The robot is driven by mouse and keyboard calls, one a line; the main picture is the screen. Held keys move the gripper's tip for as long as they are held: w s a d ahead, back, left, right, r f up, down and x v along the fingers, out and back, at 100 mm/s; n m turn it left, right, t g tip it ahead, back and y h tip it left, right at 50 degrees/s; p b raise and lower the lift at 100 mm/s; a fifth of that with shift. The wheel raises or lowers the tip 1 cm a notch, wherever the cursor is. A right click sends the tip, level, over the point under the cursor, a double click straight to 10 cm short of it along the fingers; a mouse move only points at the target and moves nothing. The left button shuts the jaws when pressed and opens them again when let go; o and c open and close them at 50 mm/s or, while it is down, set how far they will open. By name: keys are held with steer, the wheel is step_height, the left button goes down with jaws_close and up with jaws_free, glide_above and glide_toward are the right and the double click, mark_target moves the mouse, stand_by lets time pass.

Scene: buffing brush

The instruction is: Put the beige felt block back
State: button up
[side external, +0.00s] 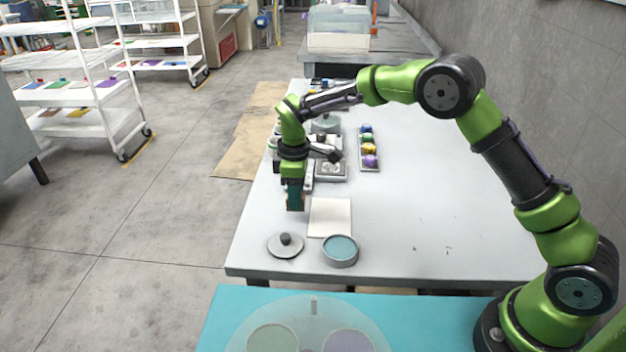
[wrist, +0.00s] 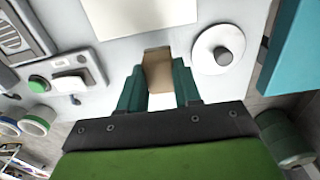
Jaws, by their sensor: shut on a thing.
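My gripper (side external: 296,205) points down near the left edge of the pale table, left of the cream sheet. In the wrist view its two teal fingers (wrist: 159,80) are shut on the beige felt block (wrist: 158,72), which shows tan between them. In the side view the block is mostly hidden by the fingers. I cannot tell whether its underside touches the table.
A cream sheet (side external: 331,217) lies to the right of my gripper. A round lid with a dark knob (side external: 285,246) and an open tin with teal contents (side external: 340,251) stand nearer the front. Coloured pieces fill a tray (side external: 370,168). The table's right side is clear.

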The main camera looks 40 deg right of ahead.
steer(key=shift+w+a+f, duration=0.1)
steer(key=shift+w+a, duration=0.05)
steer(key=shift+w, duration=1)
steer(key=shift+f, duration=1.75)
steer(key=o, duration=1.1)
steer(key=shift+f, duration=0.15)
steer(key=shift+c, duration=0.2)
